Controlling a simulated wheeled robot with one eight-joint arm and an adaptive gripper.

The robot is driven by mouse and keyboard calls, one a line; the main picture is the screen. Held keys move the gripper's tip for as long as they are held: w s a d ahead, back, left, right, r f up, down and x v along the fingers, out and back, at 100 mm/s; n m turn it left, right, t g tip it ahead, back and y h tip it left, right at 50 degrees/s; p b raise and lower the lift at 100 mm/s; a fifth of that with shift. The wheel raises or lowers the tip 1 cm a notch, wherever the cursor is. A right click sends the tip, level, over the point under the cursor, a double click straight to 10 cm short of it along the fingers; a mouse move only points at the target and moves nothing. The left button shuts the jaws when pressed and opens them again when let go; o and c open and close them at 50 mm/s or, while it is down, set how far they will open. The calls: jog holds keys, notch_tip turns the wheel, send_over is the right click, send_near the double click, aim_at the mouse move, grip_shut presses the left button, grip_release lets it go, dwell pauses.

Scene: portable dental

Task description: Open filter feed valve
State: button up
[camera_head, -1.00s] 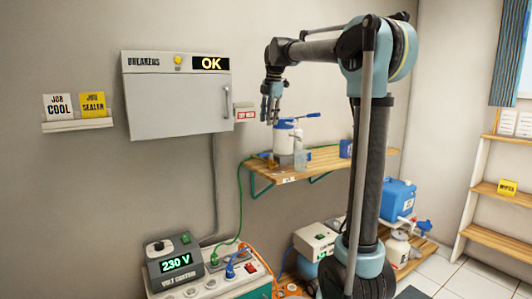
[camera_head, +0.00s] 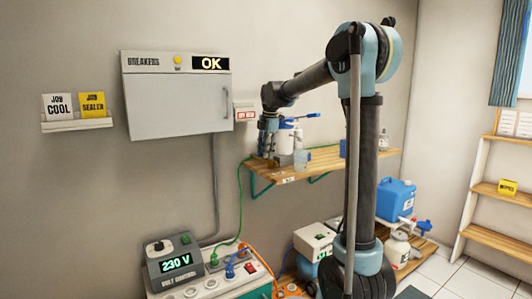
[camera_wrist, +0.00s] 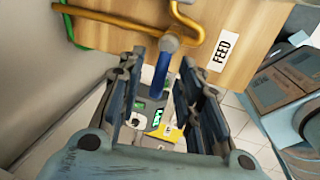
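The feed valve has a blue lever (camera_wrist: 162,76) on a grey hub (camera_wrist: 169,43), joined to a yellow-brown pipe (camera_wrist: 115,20). A white FEED label (camera_wrist: 224,50) is on the wooden shelf (camera_wrist: 200,75) beside it. My gripper (camera_wrist: 161,64) is open, with its two fingers on either side of the lever and gaps showing. I cannot tell exactly how deep the lever sits between them. In the head view my gripper (camera_head: 265,152) is at the left end of the shelf (camera_head: 325,161), and the valve is hidden or too small there.
A white and blue spray bottle (camera_head: 286,136) and a clear cup (camera_head: 301,159) stand on the shelf close to my gripper. A green cable (camera_head: 239,200) hangs at its left end. The breaker box (camera_head: 175,105) is on the wall to the left. The volt control (camera_head: 172,263) is below.

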jog(key=shift+f, duration=0.15)
jog(key=shift+c, duration=0.6)
grip_shut()
